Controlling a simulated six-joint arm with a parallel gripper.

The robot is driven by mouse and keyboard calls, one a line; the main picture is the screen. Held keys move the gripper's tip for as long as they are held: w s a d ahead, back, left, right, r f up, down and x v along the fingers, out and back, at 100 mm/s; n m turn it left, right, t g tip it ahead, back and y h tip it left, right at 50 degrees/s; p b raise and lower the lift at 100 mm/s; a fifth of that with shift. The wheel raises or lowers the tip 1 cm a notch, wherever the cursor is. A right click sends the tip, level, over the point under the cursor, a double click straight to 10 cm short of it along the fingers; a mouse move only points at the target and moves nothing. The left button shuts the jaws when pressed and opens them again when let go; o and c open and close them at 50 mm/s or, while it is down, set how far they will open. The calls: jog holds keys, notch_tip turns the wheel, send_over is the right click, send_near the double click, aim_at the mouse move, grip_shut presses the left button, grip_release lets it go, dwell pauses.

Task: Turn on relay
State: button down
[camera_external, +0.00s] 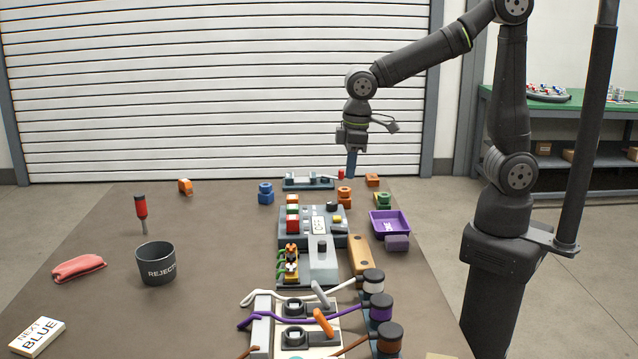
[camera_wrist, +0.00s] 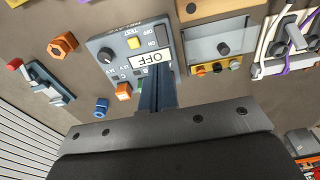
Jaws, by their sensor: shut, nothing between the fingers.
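A grey control panel (camera_external: 335,236) sits mid-table, with coloured blocks along its left side. My gripper (camera_external: 351,174) is shut and empty, pointing down above the far end of the table, behind the panel. In the wrist view, my gripper's fingers (camera_wrist: 157,85) cover part of the panel near the card. I cannot tell their exact height.
A lever device with a red knob (camera_external: 341,173) stands at the back. A purple tray (camera_external: 390,222) is right of the panel. Cables and spools (camera_external: 380,308) crowd the front. A REJECT bin (camera_external: 156,264) and red screwdriver (camera_external: 141,208) stand left, with bare table between.

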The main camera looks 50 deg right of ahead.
aim_at(335, 228)
jog(key=shift+w+a, duration=0.4)
jog(key=shift+a, duration=0.2)
jog(key=f, duration=0.4)
jog(key=w+a+f, duration=0.1)
jog(key=f, duration=0.8)
jog(key=shift+w+a+f, duration=0.2)
jog(key=shift+f, duration=0.2)
